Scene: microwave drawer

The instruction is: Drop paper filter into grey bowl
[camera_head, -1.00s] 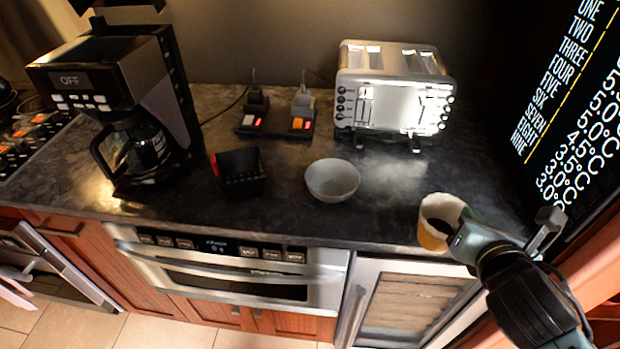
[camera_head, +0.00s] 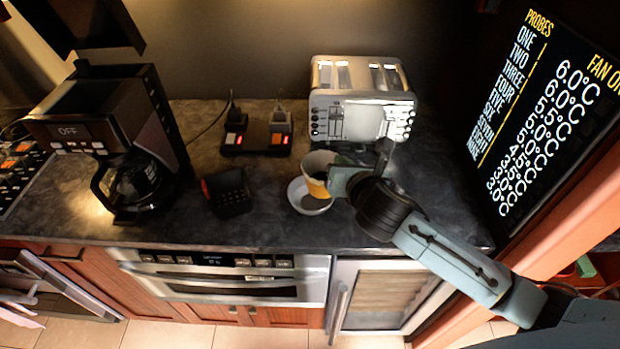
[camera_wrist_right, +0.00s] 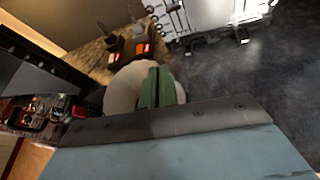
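The paper filter (camera_head: 318,165) is a pale cup with a yellow lower part and a dark inside. My right gripper (camera_head: 334,181) is shut on its right side and holds it tilted above the grey bowl (camera_head: 302,203). The filter covers part of the bowl; whether they touch cannot be told. In the right wrist view the filter (camera_wrist_right: 122,88) is pale beside my gripper's green finger (camera_wrist_right: 157,88). The bowl is not clear there. My left gripper is not in view.
A toaster (camera_head: 362,105) stands behind the bowl. A dark box (camera_head: 228,193) sits left of it, and a coffee maker (camera_head: 120,140) with a carafe stands further left. A device with red lights (camera_head: 257,140) lies behind. The counter right of my gripper is clear.

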